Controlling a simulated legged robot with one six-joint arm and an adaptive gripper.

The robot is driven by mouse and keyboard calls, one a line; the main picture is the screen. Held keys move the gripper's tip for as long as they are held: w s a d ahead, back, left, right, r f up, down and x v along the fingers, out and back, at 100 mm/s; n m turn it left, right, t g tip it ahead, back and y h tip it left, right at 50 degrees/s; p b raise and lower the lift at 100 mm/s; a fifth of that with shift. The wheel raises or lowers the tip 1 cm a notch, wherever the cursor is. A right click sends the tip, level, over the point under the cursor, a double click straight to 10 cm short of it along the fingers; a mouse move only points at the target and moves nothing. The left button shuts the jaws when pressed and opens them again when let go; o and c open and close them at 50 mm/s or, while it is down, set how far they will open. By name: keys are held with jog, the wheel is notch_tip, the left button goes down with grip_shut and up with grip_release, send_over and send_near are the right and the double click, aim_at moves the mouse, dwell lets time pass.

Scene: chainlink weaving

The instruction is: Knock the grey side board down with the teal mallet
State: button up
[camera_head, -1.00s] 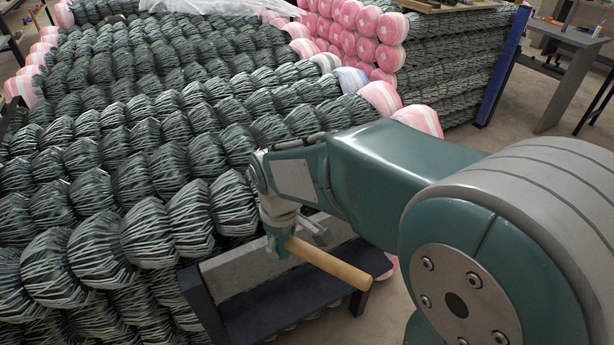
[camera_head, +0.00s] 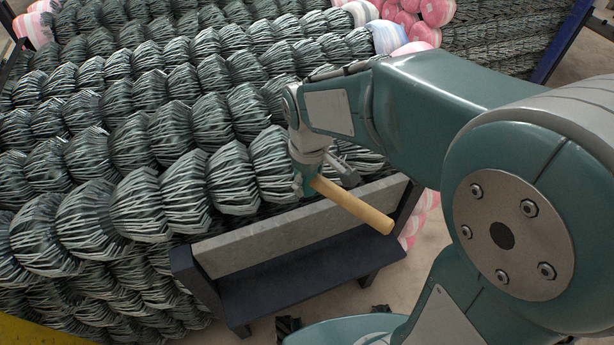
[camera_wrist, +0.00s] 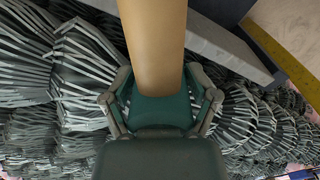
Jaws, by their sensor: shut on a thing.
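The grey side board (camera_head: 300,235) stands on edge along the front of the stacked mesh rolls, at the back of a dark ledge. Part of it also shows at the top of the wrist view (camera_wrist: 205,35). My gripper (camera_head: 307,181) is shut on the mallet (camera_head: 350,205), whose pale wooden length points down and right in the head view. In the wrist view, my gripper's fingers (camera_wrist: 162,108) close around a teal part of the mallet, with the wood (camera_wrist: 153,45) running up. The mallet is above the board in the picture; I see no clear contact. Its far end is out of the wrist view.
Dark-green chainlink rolls (camera_head: 150,140) fill the left and back. A dark frame with a ledge (camera_head: 300,280) lies under the board. Pink-ended rolls (camera_head: 420,15) are behind. A yellow edge (camera_head: 40,332) shows at lower left. Bare floor lies right of the ledge.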

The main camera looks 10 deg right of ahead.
send_over(312, 211)
notch_tip(312, 211, down, 5)
jog(key=shift+a+f, duration=0.1)
jog(key=shift+a, duration=0.15)
jog(key=shift+d, duration=0.3)
notch_tip(312, 211, down, 4)
jog(key=shift+r, duration=0.25)
jog(key=shift+a+r, duration=0.2)
jog(key=shift+r, duration=0.8)
jog(key=shift+d+r, duration=0.1)
jog(key=shift+d, duration=0.05)
